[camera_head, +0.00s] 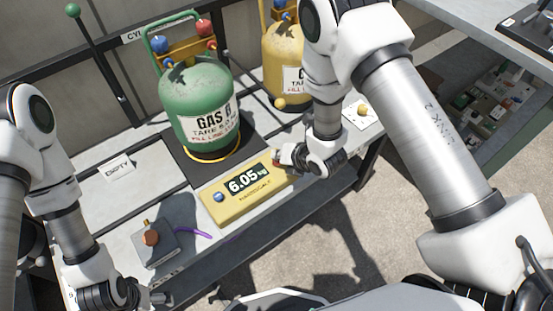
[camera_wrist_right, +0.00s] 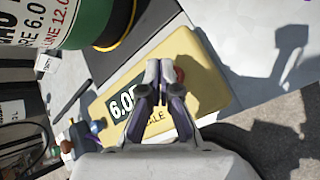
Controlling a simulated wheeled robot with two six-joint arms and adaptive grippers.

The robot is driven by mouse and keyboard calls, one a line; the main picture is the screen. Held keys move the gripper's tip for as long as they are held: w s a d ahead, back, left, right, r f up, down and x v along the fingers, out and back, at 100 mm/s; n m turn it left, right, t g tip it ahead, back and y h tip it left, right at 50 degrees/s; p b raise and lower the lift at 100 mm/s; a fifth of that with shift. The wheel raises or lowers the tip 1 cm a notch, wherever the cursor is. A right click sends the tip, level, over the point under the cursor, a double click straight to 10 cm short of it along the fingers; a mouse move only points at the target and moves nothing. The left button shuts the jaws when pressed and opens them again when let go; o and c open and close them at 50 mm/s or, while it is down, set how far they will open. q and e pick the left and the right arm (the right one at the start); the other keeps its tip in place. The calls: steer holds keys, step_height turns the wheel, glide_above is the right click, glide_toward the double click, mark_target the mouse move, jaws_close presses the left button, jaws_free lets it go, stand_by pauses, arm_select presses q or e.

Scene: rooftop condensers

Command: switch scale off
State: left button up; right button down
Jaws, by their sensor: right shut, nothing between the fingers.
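The yellow scale console (camera_head: 222,212) lies at the front of the bench, its display (camera_head: 248,180) lit and reading 6.05 kg. A blue button (camera_head: 219,197) is at its left end. A red button (camera_wrist_right: 180,75) shows at the other end in the right wrist view, partly hidden by my fingers. My right gripper (camera_head: 283,158) is shut and empty, its fingertips (camera_wrist_right: 160,66) over the console beside the red button. I cannot tell whether they touch it. My left gripper (camera_head: 160,298) is low at the bench's front left, away from the console; its fingers are hard to make out.
A grey box with an orange knob (camera_head: 152,239) and a purple strip (camera_head: 192,232) lie at front left.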

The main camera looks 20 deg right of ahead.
steer(key=shift+f+b, duration=0.4)
steer(key=shift+f, duration=0.1)
steer(key=shift+r, duration=0.15)
stand_by(0.4)
steer(key=shift+r+p, duration=0.7)
steer(key=shift+r, duration=0.2)
steer(key=shift+r, duration=0.1)
steer(key=shift+r+p, duration=1.75)
steer(key=shift+r, duration=0.7)
